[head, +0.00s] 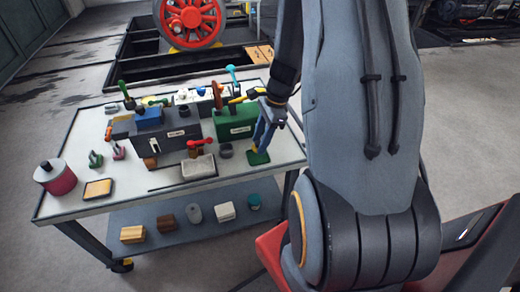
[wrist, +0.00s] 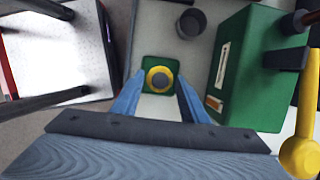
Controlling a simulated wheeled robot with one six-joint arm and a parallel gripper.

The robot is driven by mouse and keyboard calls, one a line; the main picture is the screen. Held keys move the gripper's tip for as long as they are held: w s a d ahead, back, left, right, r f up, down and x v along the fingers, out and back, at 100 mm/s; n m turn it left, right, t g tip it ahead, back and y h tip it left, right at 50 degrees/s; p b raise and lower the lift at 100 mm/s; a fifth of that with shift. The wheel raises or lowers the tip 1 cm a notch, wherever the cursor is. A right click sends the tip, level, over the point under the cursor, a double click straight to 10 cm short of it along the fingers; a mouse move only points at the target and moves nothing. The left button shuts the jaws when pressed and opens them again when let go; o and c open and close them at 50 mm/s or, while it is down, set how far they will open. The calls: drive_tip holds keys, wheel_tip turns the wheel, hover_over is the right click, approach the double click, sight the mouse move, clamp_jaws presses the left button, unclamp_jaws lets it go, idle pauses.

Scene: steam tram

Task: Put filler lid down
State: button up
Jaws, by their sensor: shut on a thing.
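The filler lid looks to be the small green square plate with a round yellow and grey knob, seen in the wrist view (wrist: 149,66) and the head view (head: 259,158). My gripper (head: 262,146) points down with its blue fingers shut on the knob; the fingers also show in the wrist view (wrist: 160,92). The lid is low at the right part of the white table top (head: 120,185). I cannot tell whether it touches the table. The green box (head: 235,122) stands behind it in the head view and to its right in the wrist view (wrist: 245,70).
A small dark cup (head: 225,151) stands close by, left of the lid. A grey tray (head: 199,167) and a dark grey machine block (head: 160,135) are farther left. A red pot (head: 58,178) is at the left end. The table's front strip is mostly clear.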

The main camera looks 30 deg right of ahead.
drive_tip(key=shift+f, duration=1.85)
drive_tip(key=shift+f+b, duration=0.1)
drive_tip(key=shift+b, duration=0.2)
drive_tip(key=o, duration=1.1)
drive_tip(key=shift+c, duration=0.2)
drive_tip(key=w+p+v, duration=0.1)
drive_tip(key=v, duration=1)
drive_tip(key=s+a+r+n+h, duration=0.1)
drive_tip(key=s+a+r+n, duration=0.4)
drive_tip(key=s+n, duration=0.2)
drive_tip(key=s+a+r+n+g+h, duration=0.1)
drive_tip(key=s+a+r+n+h, duration=0.1)
drive_tip(key=s+a+r+n, duration=0.4)
drive_tip(key=s+n, duration=0.2)
drive_tip(key=n, duration=0.3)
drive_tip(key=shift+a+n, duration=0.3)
